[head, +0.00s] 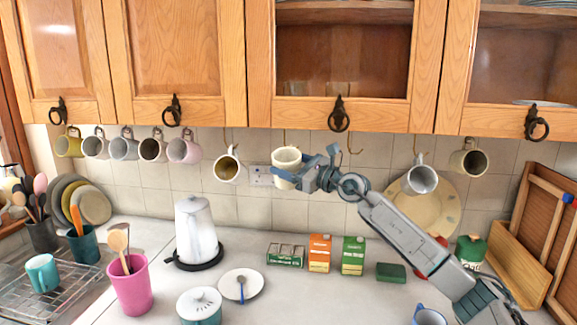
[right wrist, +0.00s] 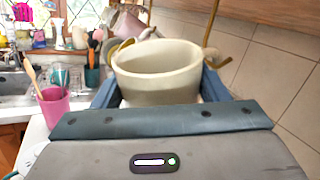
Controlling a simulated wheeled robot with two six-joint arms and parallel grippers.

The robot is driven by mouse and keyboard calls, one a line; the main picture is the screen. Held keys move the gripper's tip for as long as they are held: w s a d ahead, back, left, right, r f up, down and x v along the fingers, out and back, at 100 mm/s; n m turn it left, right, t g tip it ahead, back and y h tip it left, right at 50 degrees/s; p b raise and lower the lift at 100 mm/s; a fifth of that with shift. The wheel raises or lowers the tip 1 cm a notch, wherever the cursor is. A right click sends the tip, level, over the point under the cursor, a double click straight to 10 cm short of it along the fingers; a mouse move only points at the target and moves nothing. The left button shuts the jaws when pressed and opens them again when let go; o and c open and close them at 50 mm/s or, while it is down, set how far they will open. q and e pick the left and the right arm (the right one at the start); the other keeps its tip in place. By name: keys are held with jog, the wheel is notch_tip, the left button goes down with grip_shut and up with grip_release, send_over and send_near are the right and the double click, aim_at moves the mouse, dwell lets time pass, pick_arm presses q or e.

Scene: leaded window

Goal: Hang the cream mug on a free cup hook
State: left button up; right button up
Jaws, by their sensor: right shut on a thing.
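The cream mug (head: 287,158) is up below the wall cabinets, roughly upright with its mouth showing. My right gripper (head: 290,178) is shut on it, coming from the right with blue fingers at its lower part. Another hook (head: 354,143) to the right is bare. In the right wrist view a brass hook (right wrist: 211,45) rises behind the mug's right side. My left gripper is not in view.
A cream-and-brown mug (head: 227,167) hangs close on the left, and a grey-white mug (head: 420,179) hangs to the right. Several more mugs hang along the row. Below are a white kettle (head: 196,230), small boxes (head: 319,253) and a pink pot (head: 130,289).

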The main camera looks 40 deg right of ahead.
dwell(0.3)
jog(key=o, duration=1.1)
jog(key=shift+o, duration=1.3)
jog(key=shift+s+r, duration=0.1)
jog(key=shift+r, duration=0.05)
